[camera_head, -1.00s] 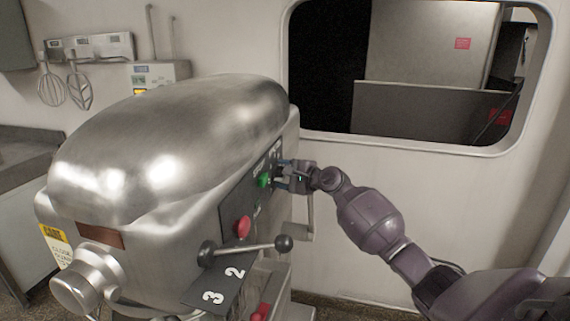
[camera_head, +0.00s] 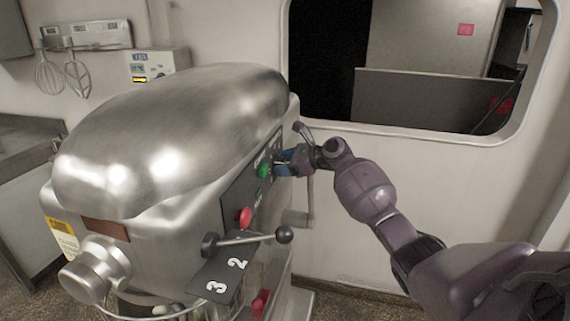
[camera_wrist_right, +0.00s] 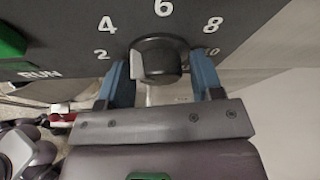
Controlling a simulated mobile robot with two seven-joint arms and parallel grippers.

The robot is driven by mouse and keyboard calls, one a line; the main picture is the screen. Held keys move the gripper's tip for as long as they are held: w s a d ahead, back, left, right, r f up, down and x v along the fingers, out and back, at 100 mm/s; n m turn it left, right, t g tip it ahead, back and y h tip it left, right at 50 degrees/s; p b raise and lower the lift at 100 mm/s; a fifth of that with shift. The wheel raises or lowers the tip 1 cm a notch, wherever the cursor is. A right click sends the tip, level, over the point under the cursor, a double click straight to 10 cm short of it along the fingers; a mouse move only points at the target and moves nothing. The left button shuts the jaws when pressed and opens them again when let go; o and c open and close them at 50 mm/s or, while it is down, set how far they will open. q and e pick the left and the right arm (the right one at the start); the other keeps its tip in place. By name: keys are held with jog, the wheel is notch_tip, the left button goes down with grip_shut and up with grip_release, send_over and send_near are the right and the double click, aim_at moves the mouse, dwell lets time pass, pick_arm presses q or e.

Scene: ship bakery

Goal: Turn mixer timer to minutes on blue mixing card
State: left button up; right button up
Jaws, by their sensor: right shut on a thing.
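The mixer (camera_head: 170,130) is a large steel machine in the head view, with a dark control panel (camera_head: 235,193) on its right side. In the right wrist view the timer knob (camera_wrist_right: 160,58) is round and black with a light grey part, under white numbers 2 to 10. Which number it points at is unclear. My right gripper (camera_wrist_right: 165,75) has its blue fingers on either side of the knob, shut on it; it also shows at the panel in the head view (camera_head: 284,162). My left gripper is not in view. I cannot make out a blue mixing card for certain.
A green button (camera_head: 263,171), a red button (camera_head: 245,217) and a ball-ended lever (camera_head: 250,240) are on the mixer's side. Whisks (camera_head: 50,78) hang on the left wall.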

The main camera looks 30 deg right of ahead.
jog(key=shift+m+g+y, duration=0.4)
jog(key=shift+m+g, duration=0.1)
jog(key=shift+m, duration=0.3)
jog(key=o, duration=0.6)
jog(key=shift+b+v, duration=0.6)
jog(key=shift+v, duration=4.75)
jog(key=shift+d+f, duration=0.1)
